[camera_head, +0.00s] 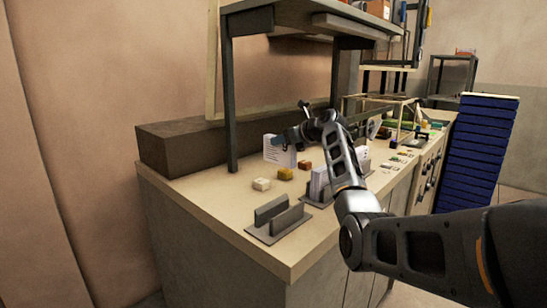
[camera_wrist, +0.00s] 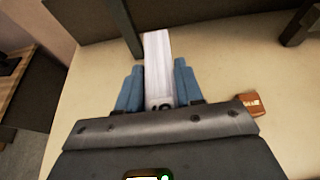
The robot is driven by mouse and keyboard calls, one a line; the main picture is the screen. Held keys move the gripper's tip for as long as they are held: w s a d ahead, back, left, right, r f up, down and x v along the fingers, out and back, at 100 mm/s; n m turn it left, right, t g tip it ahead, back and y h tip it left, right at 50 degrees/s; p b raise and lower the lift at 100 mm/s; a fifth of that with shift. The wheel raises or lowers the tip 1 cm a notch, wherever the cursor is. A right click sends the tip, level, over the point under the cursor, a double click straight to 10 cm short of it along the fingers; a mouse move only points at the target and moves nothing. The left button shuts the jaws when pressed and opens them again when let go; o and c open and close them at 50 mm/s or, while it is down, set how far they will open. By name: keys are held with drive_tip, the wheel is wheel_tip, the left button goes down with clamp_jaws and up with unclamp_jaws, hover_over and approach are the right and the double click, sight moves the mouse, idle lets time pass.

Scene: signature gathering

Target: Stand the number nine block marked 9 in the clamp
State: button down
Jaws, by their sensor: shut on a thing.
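My gripper (camera_head: 290,138) is shut on a pale flat block (camera_head: 277,152), held upright above the counter behind the small blocks. In the wrist view the block (camera_wrist: 157,60) stands between the two blue fingers, and a dark curved mark at its near end is partly hidden, so I cannot read it surely. An empty grey clamp (camera_head: 278,222) with two upright plates sits near the counter's front edge, apart from the gripper and to its front. A second grey holder (camera_head: 318,200) behind it has pale upright pieces in it, partly hidden by my arm.
Small white (camera_head: 261,184), yellow (camera_head: 285,174) and brown (camera_head: 305,164) blocks lie on the counter (camera_head: 220,195) between the gripper and the clamp. A shelf post (camera_head: 230,105) and a dark long box (camera_head: 180,148) stand behind. The counter left of the clamp is clear.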

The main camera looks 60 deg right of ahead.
drive_tip(key=shift+w+a+f+p, duration=0.2)
drive_tip(key=shift+a+f, duration=0.35)
drive_tip(key=shift+f, duration=0.45)
drive_tip(key=shift+w+a+f+p, duration=0.2)
drive_tip(key=shift+a+f, duration=0.3)
drive_tip(key=shift+f, duration=0.45)
drive_tip(key=shift+w+a+f+p, duration=0.1)
drive_tip(key=shift+w+a+f, duration=0.2)
drive_tip(key=shift+a+f, duration=0.5)
drive_tip(key=shift+d+f, duration=0.25)
drive_tip(key=shift+f, duration=0.05)
drive_tip(key=c, duration=0.8)
unclamp_jaws()
drive_tip(key=shift+o, duration=0.4)
